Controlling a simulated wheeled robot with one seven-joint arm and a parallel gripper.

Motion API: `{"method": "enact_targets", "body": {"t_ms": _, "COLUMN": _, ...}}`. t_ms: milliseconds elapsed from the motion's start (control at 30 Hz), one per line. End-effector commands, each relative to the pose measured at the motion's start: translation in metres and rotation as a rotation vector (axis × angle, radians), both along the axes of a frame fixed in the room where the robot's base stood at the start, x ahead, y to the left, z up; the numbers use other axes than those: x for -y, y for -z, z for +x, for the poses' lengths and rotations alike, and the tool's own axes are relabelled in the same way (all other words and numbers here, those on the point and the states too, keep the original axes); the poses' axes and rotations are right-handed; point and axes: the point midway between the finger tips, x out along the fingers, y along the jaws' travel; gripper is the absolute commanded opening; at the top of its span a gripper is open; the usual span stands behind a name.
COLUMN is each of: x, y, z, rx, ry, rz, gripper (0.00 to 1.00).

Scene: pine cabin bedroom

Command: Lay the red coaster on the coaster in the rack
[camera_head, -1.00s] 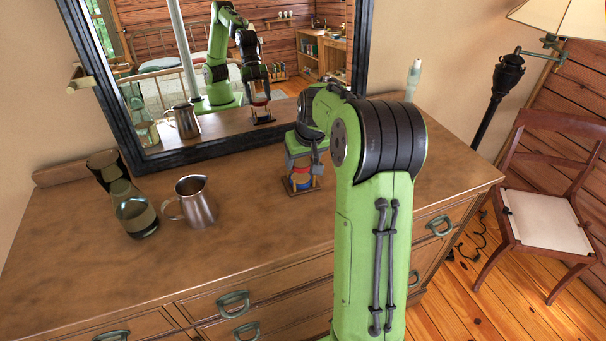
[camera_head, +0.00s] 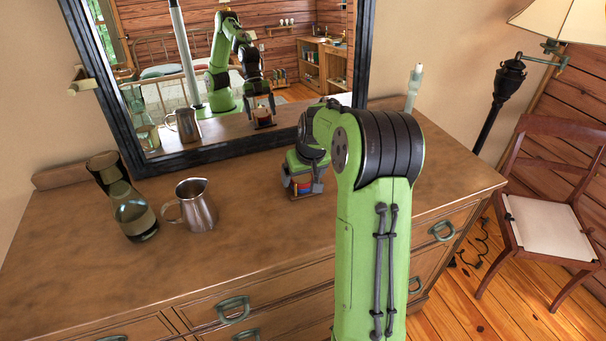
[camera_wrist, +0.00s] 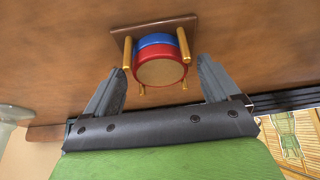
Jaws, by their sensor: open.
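The red coaster (camera_wrist: 157,55), with a tan face, lies over the blue coaster (camera_wrist: 154,40) in the rack (camera_wrist: 119,37) in the wrist view. The two look stacked, with no clear gap between them. The rack is a brown base with gold posts standing around the coasters. My gripper (camera_wrist: 160,68) is open, with one grey finger on each side of the red coaster and visible space between. In the head view my gripper (camera_head: 304,178) is low over the rack (camera_head: 303,196) on the dresser top, and partly hides the coasters.
A dark-framed mirror (camera_head: 190,158) stands behind. The dresser top between pitcher and rack is clear.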

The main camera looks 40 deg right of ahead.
Motion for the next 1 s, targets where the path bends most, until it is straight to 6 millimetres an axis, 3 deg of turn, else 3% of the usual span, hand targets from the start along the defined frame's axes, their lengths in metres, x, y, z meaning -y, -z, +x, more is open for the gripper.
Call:
{"method": "enact_targets", "body": {"t_ms": 167, "x": -0.001, "y": -0.019, "z": -0.005, "rx": 0.003, "ry": 0.0, "rz": -0.002, "gripper": 0.89}}
{"method": "enact_targets", "body": {"t_ms": 500, "x": -0.009, "y": -0.1, "z": -0.037, "rx": 0.003, "ry": 0.002, "rz": -0.002, "gripper": 0.89}}
{"method": "enact_targets", "body": {"t_ms": 633, "x": -0.011, "y": -0.113, "z": -0.043, "rx": 0.001, "ry": 0.0, "rz": -0.001, "gripper": 0.89}}
{"method": "enact_targets", "body": {"t_ms": 800, "x": -0.013, "y": -0.116, "z": -0.045, "rx": -0.001, "ry": -0.002, "rz": -0.002, "gripper": 0.89}}
{"method": "enact_targets", "body": {"t_ms": 867, "x": -0.025, "y": -0.121, "z": -0.049, "rx": 0.0, "ry": -0.015, "rz": -0.01, "gripper": 0.89}}
{"method": "enact_targets", "body": {"t_ms": 967, "x": -0.069, "y": -0.14, "z": -0.069, "rx": -0.001, "ry": -0.057, "rz": -0.041, "gripper": 0.89}}
{"method": "enact_targets", "body": {"t_ms": 1000, "x": -0.092, "y": -0.149, "z": -0.083, "rx": 0.001, "ry": -0.078, "rz": -0.055, "gripper": 0.89}}
